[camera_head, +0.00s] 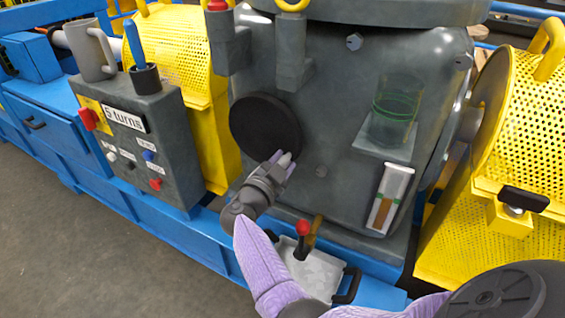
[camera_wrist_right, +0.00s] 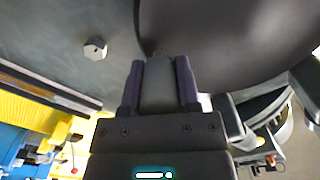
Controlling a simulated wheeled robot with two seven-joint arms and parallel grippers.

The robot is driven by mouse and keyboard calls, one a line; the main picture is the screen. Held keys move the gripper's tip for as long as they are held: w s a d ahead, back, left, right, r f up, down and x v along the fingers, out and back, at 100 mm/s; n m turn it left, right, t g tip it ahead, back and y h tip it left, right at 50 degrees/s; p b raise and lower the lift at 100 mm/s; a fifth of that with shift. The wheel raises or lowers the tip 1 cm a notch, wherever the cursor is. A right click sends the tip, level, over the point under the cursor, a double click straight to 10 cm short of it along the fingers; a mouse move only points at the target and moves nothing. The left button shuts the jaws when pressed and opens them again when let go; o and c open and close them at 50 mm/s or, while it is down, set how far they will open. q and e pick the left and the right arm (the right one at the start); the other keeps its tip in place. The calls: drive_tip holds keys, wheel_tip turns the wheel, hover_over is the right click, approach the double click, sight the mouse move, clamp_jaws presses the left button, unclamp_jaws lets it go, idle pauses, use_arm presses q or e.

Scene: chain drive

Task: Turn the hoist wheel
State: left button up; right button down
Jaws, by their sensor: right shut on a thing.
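The hoist wheel is a round black disc (camera_head: 265,125) on the front of the large grey housing. It also shows as a dark disc (camera_wrist_right: 235,35) in the right wrist view. My right gripper (camera_head: 281,161) is at the lower right edge of the wheel. The fingers hide part of the handle. My left gripper is not in view.
A grey control box (camera_head: 150,165) with a "5 turns" label, buttons, a mug (camera_head: 92,50) and a blue-handled tool stands left. A red-knobbed lever (camera_head: 302,232) is below the wheel. A glass (camera_head: 395,110) sits on a shelf at right. Yellow perforated guards (camera_head: 515,150) flank the housing.

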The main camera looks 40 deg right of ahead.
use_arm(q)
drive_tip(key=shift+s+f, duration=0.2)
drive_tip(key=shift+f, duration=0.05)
use_arm(e)
drive_tip(key=shift+w+a+f+m, duration=0.1)
drive_tip(key=shift+f+m, duration=0.25)
drive_tip(key=shift+m, duration=0.05)
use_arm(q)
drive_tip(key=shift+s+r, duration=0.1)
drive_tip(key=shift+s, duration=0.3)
use_arm(e)
drive_tip(key=shift+c, duration=1.6)
unclamp_jaws()
drive_tip(key=shift+r, duration=0.1)
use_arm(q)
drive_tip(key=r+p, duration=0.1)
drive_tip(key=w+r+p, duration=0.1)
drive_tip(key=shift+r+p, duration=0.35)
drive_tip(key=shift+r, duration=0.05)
use_arm(e)
drive_tip(key=v, duration=1)
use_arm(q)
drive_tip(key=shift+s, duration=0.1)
use_arm(e)
drive_tip(key=shift+w, duration=0.1)
